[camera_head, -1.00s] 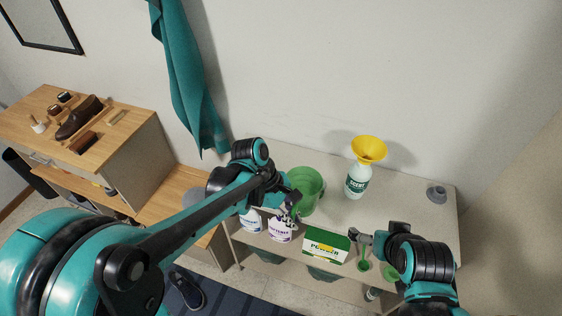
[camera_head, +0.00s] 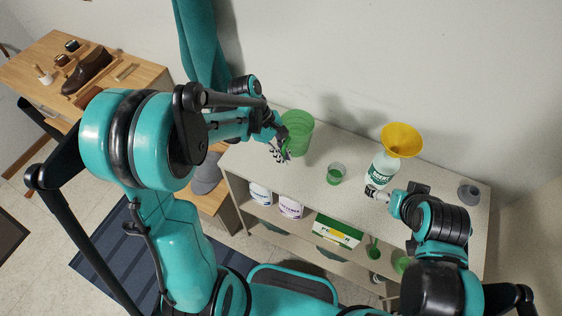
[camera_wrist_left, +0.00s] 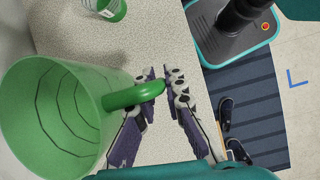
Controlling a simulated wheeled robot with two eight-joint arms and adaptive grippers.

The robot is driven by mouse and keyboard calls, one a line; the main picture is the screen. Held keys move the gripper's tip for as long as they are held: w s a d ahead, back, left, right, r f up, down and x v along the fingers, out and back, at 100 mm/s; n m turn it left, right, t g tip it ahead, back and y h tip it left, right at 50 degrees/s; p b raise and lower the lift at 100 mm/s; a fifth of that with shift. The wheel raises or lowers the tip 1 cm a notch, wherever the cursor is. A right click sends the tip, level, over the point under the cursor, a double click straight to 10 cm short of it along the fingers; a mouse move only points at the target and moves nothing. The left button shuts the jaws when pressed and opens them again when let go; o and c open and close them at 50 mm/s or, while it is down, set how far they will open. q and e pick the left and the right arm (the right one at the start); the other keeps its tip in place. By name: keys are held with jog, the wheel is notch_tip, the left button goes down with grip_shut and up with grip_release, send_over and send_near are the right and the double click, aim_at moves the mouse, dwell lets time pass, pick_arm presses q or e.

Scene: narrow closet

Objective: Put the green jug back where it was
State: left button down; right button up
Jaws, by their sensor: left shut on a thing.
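The green jug (camera_head: 298,132) is upright at the left part of the shelf top, by the wall; I cannot tell whether its base touches the surface. My left gripper (camera_head: 281,150) is shut on its handle. In the left wrist view, the jug (camera_wrist_left: 50,120) fills the left side, its handle (camera_wrist_left: 130,96) reaching to between the fingers (camera_wrist_left: 160,108). My right gripper (camera_head: 374,193) is at the lower front of the white bottle with the yellow funnel (camera_head: 402,140); whether it is open or shut is unclear.
A small green cup (camera_head: 336,173) stands on the shelf top (camera_head: 270,190) right of the jug. A grey object (camera_head: 468,192) is at the right end. Two white tubs (camera_head: 290,207) and a green-white box (camera_head: 338,231) are on the level below. A teal cloth (camera_head: 205,45) hangs left.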

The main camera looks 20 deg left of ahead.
pick_arm(q)
jog(key=f, duration=0.1)
jog(key=f+b, duration=0.1)
jog(key=f, duration=0.1)
jog(key=a+f, duration=0.1)
jog(key=shift+w+f, duration=0.25)
jog(key=shift+f, duration=0.15)
jog(key=shift+f+b, duration=0.15)
jog(key=shift+b, duration=0.15)
jog(key=c, duration=1.6)
grip_release()
